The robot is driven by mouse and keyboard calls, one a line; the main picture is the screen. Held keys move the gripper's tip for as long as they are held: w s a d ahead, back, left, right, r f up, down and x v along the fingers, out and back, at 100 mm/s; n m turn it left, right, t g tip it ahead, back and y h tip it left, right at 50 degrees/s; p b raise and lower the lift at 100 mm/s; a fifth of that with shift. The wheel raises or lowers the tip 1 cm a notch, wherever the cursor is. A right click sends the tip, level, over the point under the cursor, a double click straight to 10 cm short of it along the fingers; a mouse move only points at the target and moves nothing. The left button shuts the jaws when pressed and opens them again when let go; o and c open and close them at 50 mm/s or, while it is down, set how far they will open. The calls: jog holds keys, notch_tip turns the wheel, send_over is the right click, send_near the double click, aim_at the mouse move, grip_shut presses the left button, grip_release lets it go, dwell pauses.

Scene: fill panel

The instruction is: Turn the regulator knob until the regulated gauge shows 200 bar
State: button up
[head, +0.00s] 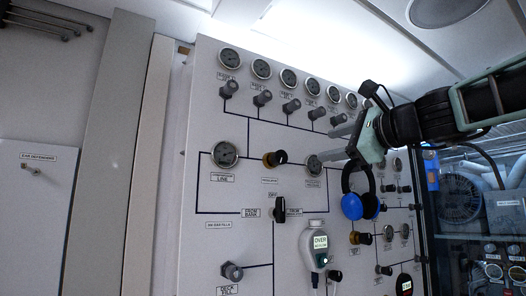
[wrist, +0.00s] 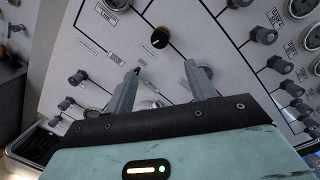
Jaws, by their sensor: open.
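The regulator knob (head: 275,158), black with a brass collar, is on the panel's middle row. In the wrist view the knob (wrist: 160,37) lies beyond and between my fingertips, apart from them. The regulated gauge (head: 314,163) is right of the knob, partly covered by a finger; its needle is too small to read. My gripper (head: 327,144) is open and empty in front of the panel, right of the knob. In the wrist view its two fingers (wrist: 162,68) are spread apart.
Another gauge (head: 224,154) is left of the knob. A black selector handle (head: 280,209) and a white hanging device (head: 319,245) are below. Blue ear defenders (head: 352,206) hang below my gripper; what holds them is unclear. Gauges and small knobs (head: 228,88) line the top.

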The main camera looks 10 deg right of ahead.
aim_at(282, 157)
jog(key=p+x, duration=0.6)
jog(key=x, duration=1.1)
jog(key=shift+w+f+p, duration=0.1)
jog(key=shift+p, duration=0.25)
jog(key=c, duration=0.9)
